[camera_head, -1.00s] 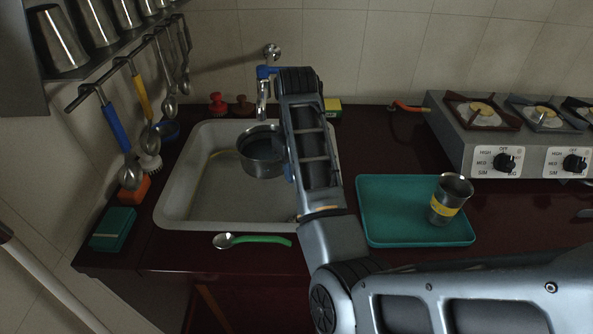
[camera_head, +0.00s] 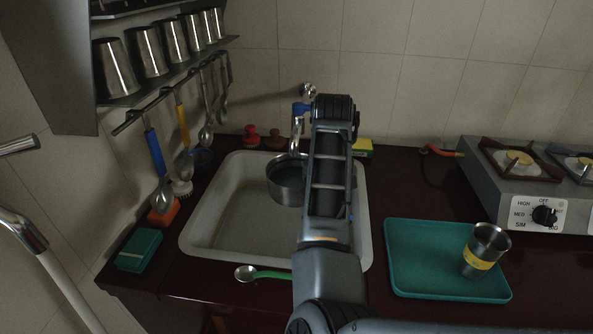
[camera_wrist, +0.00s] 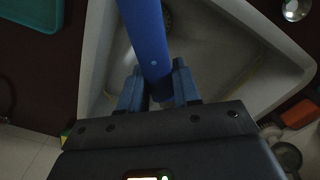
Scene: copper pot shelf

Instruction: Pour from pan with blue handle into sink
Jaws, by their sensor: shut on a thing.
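The pan (camera_head: 287,183) is a metal pot over the back part of the pale sink (camera_head: 215,228) in the head view. It looks nearly level, and my arm covers its right side. Its blue handle (camera_wrist: 143,35) runs up the wrist view, where the pan's body is out of frame. My gripper (camera_wrist: 157,88) is shut on this handle. The head view hides my gripper behind my arm. The sink also shows in the wrist view (camera_wrist: 258,28), below the handle. I cannot make out what is inside the pan.
The tap (camera_head: 298,125) stands behind the pan, close to my arm. A teal tray (camera_head: 420,285) with a metal cup (camera_head: 484,250) lies right of the sink. A green-handled spoon (camera_head: 262,274) lies in front. Utensils hang from a rail (camera_head: 160,105) at left.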

